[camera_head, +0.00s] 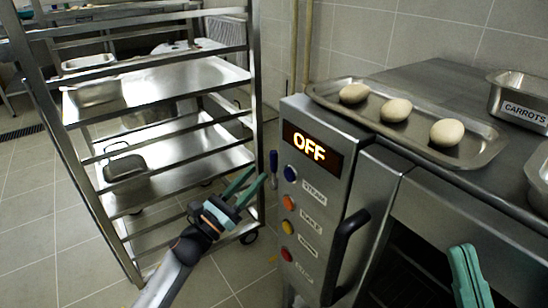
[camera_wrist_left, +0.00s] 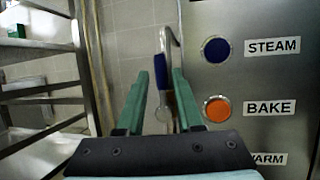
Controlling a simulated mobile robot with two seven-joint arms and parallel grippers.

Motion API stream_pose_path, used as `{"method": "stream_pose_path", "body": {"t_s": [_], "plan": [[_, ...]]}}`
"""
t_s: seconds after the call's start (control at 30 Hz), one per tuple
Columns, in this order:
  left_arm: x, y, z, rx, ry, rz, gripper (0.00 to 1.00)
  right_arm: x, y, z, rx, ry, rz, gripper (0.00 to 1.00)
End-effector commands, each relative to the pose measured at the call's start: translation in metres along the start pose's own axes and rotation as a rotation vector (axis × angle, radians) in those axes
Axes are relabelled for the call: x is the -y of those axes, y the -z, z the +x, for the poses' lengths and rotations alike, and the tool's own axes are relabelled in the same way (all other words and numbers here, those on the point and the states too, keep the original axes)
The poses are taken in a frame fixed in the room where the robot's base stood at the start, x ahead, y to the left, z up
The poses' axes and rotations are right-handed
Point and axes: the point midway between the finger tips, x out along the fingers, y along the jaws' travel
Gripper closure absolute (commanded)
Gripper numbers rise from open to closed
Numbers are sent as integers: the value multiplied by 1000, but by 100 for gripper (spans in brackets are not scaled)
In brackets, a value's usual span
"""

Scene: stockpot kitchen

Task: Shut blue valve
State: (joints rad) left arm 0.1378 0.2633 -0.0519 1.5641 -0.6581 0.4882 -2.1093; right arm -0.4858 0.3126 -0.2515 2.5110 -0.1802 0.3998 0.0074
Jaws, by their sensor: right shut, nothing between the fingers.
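The blue valve (camera_head: 273,160) shows as a small blue-sleeved handle at the left side of the oven. In the left wrist view its blue sleeve (camera_wrist_left: 160,71) stands nearly upright, with a bent metal rod above and a round metal part below. My left gripper (camera_head: 257,175) is open, just left of the valve in the head view. In the left wrist view the gripper (camera_wrist_left: 160,75) has the valve in the gap between its fingers, seemingly beyond the tips; I cannot tell the exact distance. My right gripper (camera_head: 468,270) is shut and empty in front of the oven.
The oven panel (camera_head: 312,195) beside the valve shows OFF and has blue, orange and red buttons. A metal rack (camera_head: 160,90) stands close on the left. A tray (camera_head: 480,150) of dough balls and a CARROTS container (camera_head: 520,100) sit on top.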

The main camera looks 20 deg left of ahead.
Motion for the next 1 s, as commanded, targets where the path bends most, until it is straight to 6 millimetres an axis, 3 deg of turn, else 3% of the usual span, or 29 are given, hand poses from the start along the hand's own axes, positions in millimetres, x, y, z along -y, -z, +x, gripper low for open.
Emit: {"method": "stream_pose_path", "body": {"t_s": [0.2, 0.4, 0.87, 1.0], "plan": [[0, 0, 43, 3, 1, -1, 65, 3, -5, -4, 5, 2, -3, 100], [0, 0, 68, 2, 0, -3, 65, 4, -8, -7, 7, 4, -6, 100], [0, 0, 79, 0, -1, -3, 65, 5, -9, -7, 9, 5, -7, 100], [0, 0, 79, 0, -1, -3, 80, 5, -9, -8, 10, 5, -6, 100]]}}
